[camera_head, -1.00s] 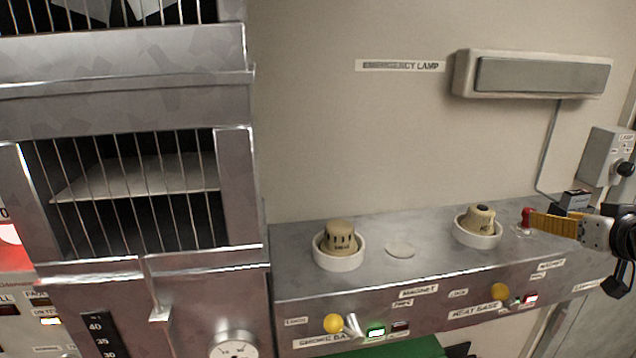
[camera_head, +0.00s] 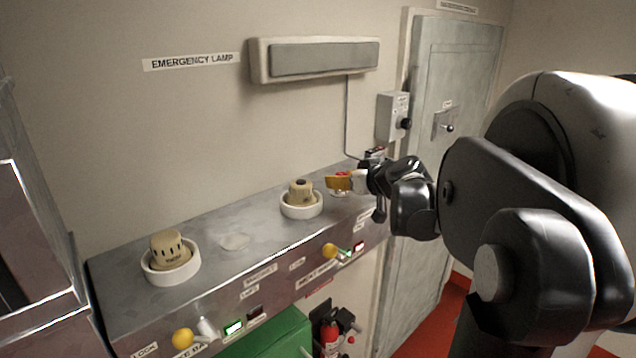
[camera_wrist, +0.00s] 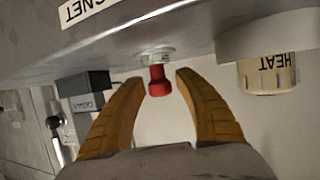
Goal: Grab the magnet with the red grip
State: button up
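The magnet's red grip (camera_wrist: 158,82) sticks out from a pale round base on the metal bench top, in the middle of the wrist view, which is upside down. My gripper (camera_wrist: 159,78) is open, with one yellow finger on each side of the red grip and a gap to both. In the head view my gripper (camera_head: 339,181) is at the right part of the bench, and only a little red of the magnet (camera_head: 342,174) shows beside the fingers.
The bench top (camera_head: 215,215) also holds a heat detector (camera_head: 301,191) in a white ring, a smoke detector (camera_head: 170,250) in another ring, and a flat pale disc (camera_head: 235,242). A small dark box (camera_wrist: 84,92) stands near the gripper. A wall rises behind.

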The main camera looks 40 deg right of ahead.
jog(key=shift+w, duration=0.1)
grip_shut()
